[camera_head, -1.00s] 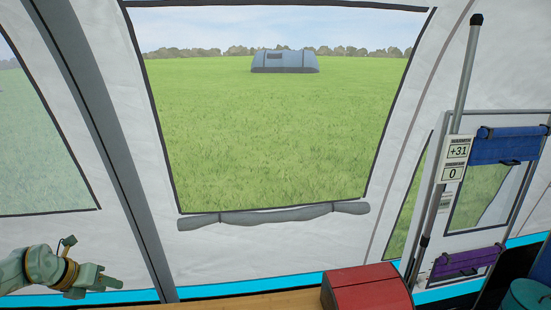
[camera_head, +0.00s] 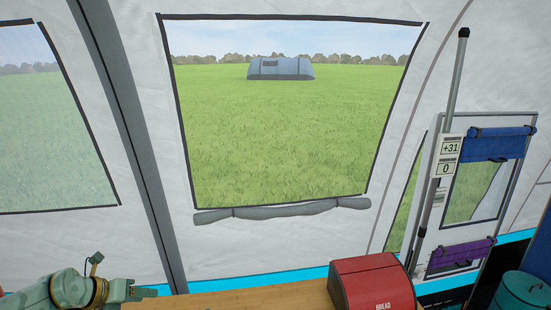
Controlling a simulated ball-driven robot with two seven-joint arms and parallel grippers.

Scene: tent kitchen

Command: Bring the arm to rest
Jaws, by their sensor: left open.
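My left gripper (camera_head: 143,292) is at the lower left, at the end of my green arm, pointing right. It is open, with nothing seen in it. It is by the left end of the wooden counter top (camera_head: 235,300); I cannot tell whether it is above the counter or beside it. My right gripper is not in view.
A red bread box (camera_head: 372,285) stands on the counter, right of centre. A teal bin (camera_head: 522,292) is at the lower right. A metal pole (camera_head: 455,80) and a frame with blue (camera_head: 497,145) and purple (camera_head: 462,253) rolls stand at the right. The counter between gripper and box looks clear.

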